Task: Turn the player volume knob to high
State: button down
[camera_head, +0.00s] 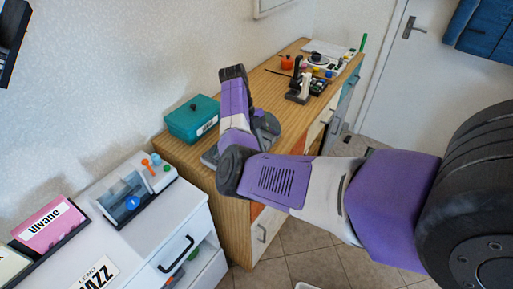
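A grey device (209,158) lies on the wooden counter behind my purple and white arm. A round dark part (268,128) shows to the right of my forearm. I cannot tell whether this is the player, and I make out no volume knob on it. My arm reaches in from the right, bends at an elbow over the counter's near edge and rises to a dark joint. The fingers of my gripper are hidden behind the arm, so their opening and any contact cannot be seen.
A teal box (193,117) stands left of my arm. A white device (136,192) with a blue dial and orange and green knobs sits on a white cabinet (150,238). Small items, including an orange pot (287,63), crowd the counter's far end. Tiled floor (305,236) lies below.

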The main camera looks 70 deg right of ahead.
jog(key=c, duration=1.3)
grip_release()
jog(key=shift+o, duration=0.2)
jog(key=v, duration=0.7)
jog(key=shift+r+p, duration=0.35)
jog(key=shift+p, duration=0.1)
jog(key=shift+w, duration=0.25)
